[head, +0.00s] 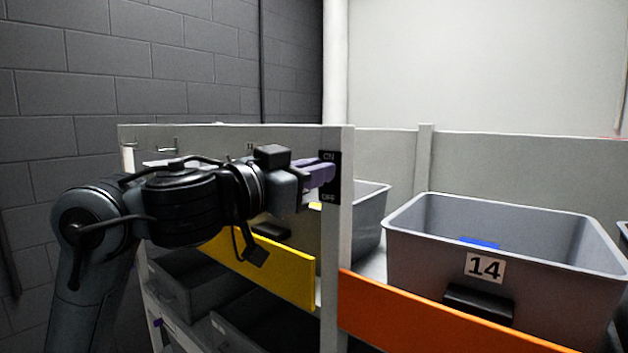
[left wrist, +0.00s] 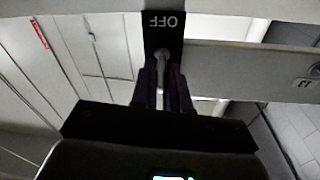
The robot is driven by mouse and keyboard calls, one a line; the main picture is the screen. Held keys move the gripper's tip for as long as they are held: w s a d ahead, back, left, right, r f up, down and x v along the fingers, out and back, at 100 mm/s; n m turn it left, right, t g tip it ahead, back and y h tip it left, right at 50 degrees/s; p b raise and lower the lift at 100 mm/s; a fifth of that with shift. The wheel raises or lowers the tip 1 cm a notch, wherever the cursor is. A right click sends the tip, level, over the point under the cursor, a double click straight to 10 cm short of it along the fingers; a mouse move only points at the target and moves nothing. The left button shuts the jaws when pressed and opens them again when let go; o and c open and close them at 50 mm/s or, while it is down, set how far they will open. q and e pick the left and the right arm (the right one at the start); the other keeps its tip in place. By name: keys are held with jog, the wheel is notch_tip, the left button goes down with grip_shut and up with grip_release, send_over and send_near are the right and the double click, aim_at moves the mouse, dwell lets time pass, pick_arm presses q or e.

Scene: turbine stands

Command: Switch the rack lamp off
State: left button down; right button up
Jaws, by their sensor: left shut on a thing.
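The rack lamp switch is a black plate (head: 329,190) marked ON at the top and OFF at the bottom, on the end of a pale rack post. My left gripper (head: 321,174), with purple fingers, reaches it from the left and covers its middle in the head view. In the left wrist view the plate (left wrist: 163,25) appears upside down with OFF at the top. A small grey lever (left wrist: 161,58) stands below that word, and my left fingers (left wrist: 163,86) are shut on it. The ON end is hidden there, and I cannot tell the lever's exact tilt.
A grey bin marked 14 (head: 440,271) stands on the shelf to the right, behind an orange rail (head: 430,319). A yellow rail (head: 277,274) and dark bins (head: 187,281) lie below my left arm. A block wall (head: 90,85) is at the left.

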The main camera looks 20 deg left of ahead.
pick_arm(q)
jog(key=shift+f+m+t+h+b, duration=0.25)
jog(key=shift+f+t+h+b, duration=0.75)
jog(key=shift+b, duration=1.7)
jog(key=shift+f+m+t+h+b, duration=0.15)
jog(key=shift+t+h+b, duration=0.3)
jog(key=shift+t+b, duration=1.7)
jog(key=shift+f+m+t+h+b, duration=0.35)
jog(key=shift+t+h+b, duration=0.4)
jog(key=shift+b, duration=2.45)
jog(key=c, duration=1.1)
grip_release()
jog(key=shift+f, duration=0.1)
